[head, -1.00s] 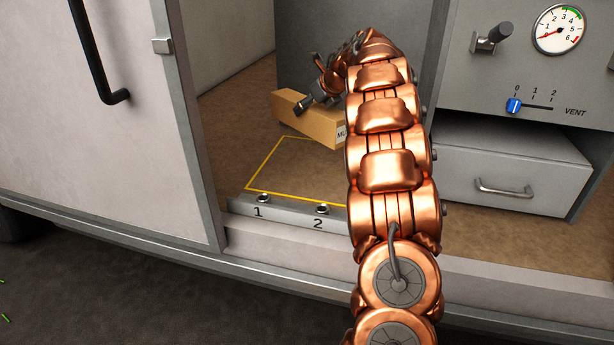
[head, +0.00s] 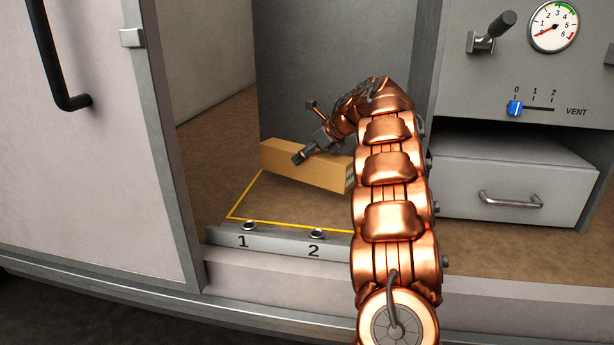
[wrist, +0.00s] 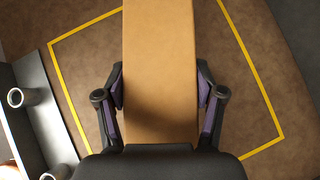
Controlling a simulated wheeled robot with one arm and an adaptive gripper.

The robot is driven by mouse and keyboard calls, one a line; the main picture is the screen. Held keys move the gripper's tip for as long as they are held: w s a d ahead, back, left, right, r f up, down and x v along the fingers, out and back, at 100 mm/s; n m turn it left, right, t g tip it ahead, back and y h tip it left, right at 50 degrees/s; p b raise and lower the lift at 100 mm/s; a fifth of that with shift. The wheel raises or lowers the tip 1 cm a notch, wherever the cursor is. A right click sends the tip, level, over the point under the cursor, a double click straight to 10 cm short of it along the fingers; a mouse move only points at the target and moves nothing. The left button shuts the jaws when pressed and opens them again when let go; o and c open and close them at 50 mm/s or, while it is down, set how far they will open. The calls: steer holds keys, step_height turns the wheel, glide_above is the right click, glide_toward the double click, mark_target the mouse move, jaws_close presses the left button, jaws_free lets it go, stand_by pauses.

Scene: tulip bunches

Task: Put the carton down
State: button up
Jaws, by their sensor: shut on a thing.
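The carton (head: 315,168) is a long brown box in the head view, at the back of the yellow outline inside the open compartment. My gripper (head: 307,155) reaches down over it with the arm bent in from the right. In the wrist view my gripper (wrist: 160,95) is shut on the carton (wrist: 160,50), one finger pad against each long side. The yellow outline (wrist: 240,45) shows on the brown floor on both sides of the carton. Whether the carton's underside touches the floor cannot be told.
A door with a dark handle is at left. A drawer (head: 512,185), a blue vent slider (head: 515,108) and a gauge (head: 554,27) are at right. A grey panel stands behind the carton.

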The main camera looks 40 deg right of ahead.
mark_target(324, 155)
steer(key=shift+f+b, duration=0.9)
steer(key=shift+f, duration=1.4)
steer(key=shift+f, duration=0.1)
steer(key=o, duration=1.7)
steer(key=shift+s+d+r, duration=0.1)
steer(key=shift+s+r, duration=0.05)
steer(key=shift+r, duration=0.15)
steer(key=p+v, duration=0.4)
steer(key=v, duration=0.7)
steer(key=shift+s+r, duration=0.15)
steer(key=shift+s, duration=0.05)
